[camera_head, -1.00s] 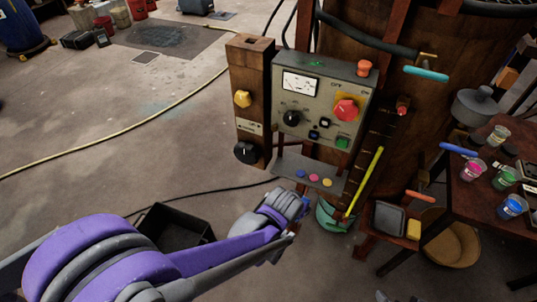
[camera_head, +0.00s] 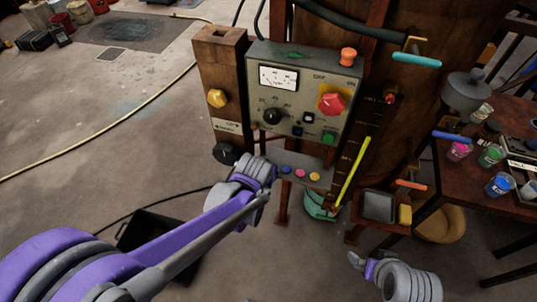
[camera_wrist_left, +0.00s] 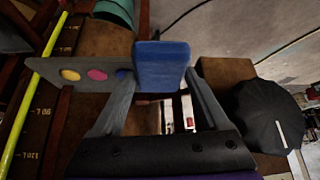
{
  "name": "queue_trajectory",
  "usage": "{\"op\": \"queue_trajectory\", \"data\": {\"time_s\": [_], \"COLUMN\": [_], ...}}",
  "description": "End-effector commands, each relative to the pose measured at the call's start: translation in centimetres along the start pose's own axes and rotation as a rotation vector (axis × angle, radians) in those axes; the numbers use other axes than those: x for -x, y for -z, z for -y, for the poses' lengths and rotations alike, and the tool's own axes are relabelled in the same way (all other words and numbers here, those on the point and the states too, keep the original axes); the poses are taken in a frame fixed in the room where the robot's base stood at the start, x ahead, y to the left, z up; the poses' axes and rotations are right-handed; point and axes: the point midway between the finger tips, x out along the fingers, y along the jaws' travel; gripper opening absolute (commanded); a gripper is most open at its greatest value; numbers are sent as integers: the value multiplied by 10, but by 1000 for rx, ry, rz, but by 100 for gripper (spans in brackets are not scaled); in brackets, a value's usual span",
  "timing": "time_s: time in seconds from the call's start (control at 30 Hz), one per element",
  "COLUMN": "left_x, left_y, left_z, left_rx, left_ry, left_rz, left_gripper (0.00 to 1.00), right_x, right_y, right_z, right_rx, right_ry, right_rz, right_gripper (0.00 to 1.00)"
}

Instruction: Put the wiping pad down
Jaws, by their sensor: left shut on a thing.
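The wiping pad is a blue block (camera_wrist_left: 161,66) in the left wrist view, held between the two grey fingers of my left gripper (camera_wrist_left: 160,88). In the head view my left gripper (camera_head: 270,172) is at the left end of the grey ledge (camera_head: 325,168) under the control box; the pad is hidden there. The ledge, with blue, pink and yellow round spots, shows behind the pad in the wrist view; whether they touch I cannot tell. My right gripper (camera_head: 356,259) shows at lower right, small and apart from everything; its jaws are unclear.
The control box (camera_head: 302,95) with gauge and knobs stands above the ledge, beside a wooden post (camera_head: 222,75) with a black knob (camera_head: 225,153). A green bucket (camera_head: 320,206) stands below. A small shelf with a grey tray (camera_head: 379,206) and a table with cups (camera_head: 498,184) are right.

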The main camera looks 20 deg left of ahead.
Motion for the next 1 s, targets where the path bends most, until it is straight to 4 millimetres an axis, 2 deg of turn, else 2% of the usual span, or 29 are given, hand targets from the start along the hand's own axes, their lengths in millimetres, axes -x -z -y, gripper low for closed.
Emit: {"op": "queue_trajectory", "data": {"time_s": [0.1, 0.37, 0.57, 0.7, 1.0], "left_x": [-13, -26, -45, -56, -57], "left_y": [21, 41, 70, 59, 58], "left_z": [0, -1, -2, -2, -2], "left_rx": [2, 0, 2, 0, 0], "left_ry": [0, 0, 0, 0, 0], "left_rz": [0, 0, 0, 0, 1], "left_gripper": [16, 16, 16, 16, 16], "right_x": [2, 3, 6, 5, 4], "right_y": [1, 3, 5, 4, 3], "right_z": [0, 0, 0, 0, 0], "right_rx": [0, 0, 0, 0, 0], "right_ry": [0, 0, 0, 0, 0], "right_rz": [-1, -2, -4, -3, -2], "right_gripper": [100, 100, 100, 100, 100]}}
